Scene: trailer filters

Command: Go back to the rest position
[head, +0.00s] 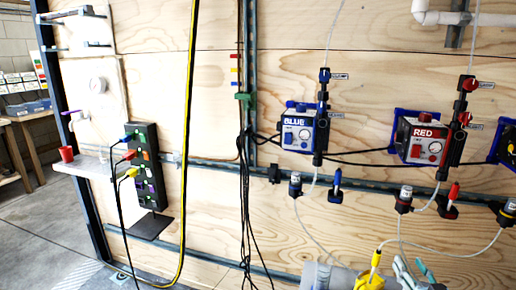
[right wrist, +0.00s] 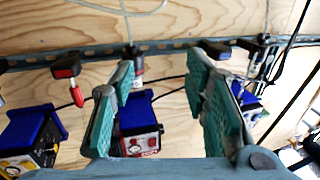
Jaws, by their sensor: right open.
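My right gripper (head: 413,268) shows at the bottom edge of the head view, right of centre, with its teal finger pads apart. In the right wrist view the open gripper (right wrist: 162,75) has nothing between its pads. That view looks at the wall upside down, with a red-labelled pump (right wrist: 138,145) behind the gap. In the head view the gripper is below the red pump (head: 423,142) and just right of a yellow fitting (head: 371,272). My left gripper is in neither view.
A blue pump (head: 300,130) hangs on the plywood wall, above a metal rail (head: 225,166). A grey cylinder (head: 325,276) is at the bottom, beside the yellow fitting. Clear tubes loop near my right gripper. A black power strip (head: 146,165) and open floor (head: 45,235) are at left.

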